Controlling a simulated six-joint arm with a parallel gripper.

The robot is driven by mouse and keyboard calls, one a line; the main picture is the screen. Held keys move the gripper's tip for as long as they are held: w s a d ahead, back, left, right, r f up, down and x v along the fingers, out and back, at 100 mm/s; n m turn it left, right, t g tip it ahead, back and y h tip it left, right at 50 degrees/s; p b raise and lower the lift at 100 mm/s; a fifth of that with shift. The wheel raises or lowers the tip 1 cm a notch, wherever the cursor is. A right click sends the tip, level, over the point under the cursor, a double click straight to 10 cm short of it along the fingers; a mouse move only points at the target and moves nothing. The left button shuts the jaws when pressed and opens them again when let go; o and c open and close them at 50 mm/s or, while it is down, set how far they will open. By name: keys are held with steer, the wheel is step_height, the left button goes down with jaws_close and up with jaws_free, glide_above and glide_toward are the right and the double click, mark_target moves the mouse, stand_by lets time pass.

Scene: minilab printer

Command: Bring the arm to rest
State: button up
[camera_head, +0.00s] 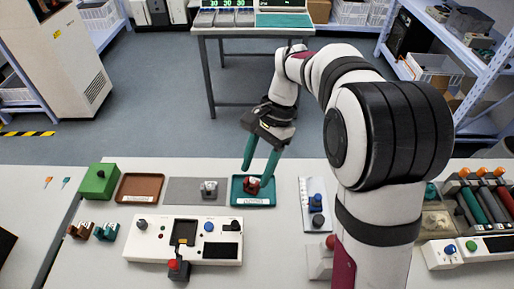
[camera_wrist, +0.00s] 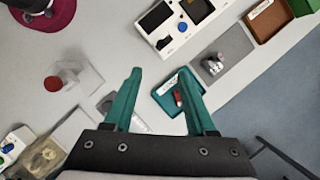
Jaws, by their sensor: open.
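My gripper (camera_head: 258,176) is open, with its two green fingers pointing down over the teal tray (camera_head: 240,199) on the table. A small part with red on it (camera_head: 253,186) lies in that tray, close to the fingertips in the head view. In the wrist view my gripper (camera_wrist: 160,85) shows its fingers spread wide with nothing between them. The teal tray (camera_wrist: 163,106) and the red part (camera_wrist: 178,98) appear beyond the right finger there. How far the fingertips are above the tray is hard to tell.
A white device with knobs (camera_head: 150,240) stands in front of the trays. A grey mat (camera_head: 178,190) with a small white part, a brown tray (camera_head: 140,188) and a green box (camera_head: 97,182) are to the left. A blue-knobbed panel (camera_head: 309,190) is right of the teal tray.

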steer(key=s+d+n+t, duration=0.1)
steer(key=s+d, duration=0.2)
steer(key=s, duration=0.8)
steer(key=s+d+r+n+t+h, duration=0.1)
steer(key=s+d, duration=0.3)
steer(key=s, duration=0.7)
steer(key=shift+s+n+t, duration=0.4)
steer(key=shift+n+t, duration=0.1)
steer(key=shift+n, duration=0.2)
steer(key=shift+r, duration=0.1)
stand_by(0.5)
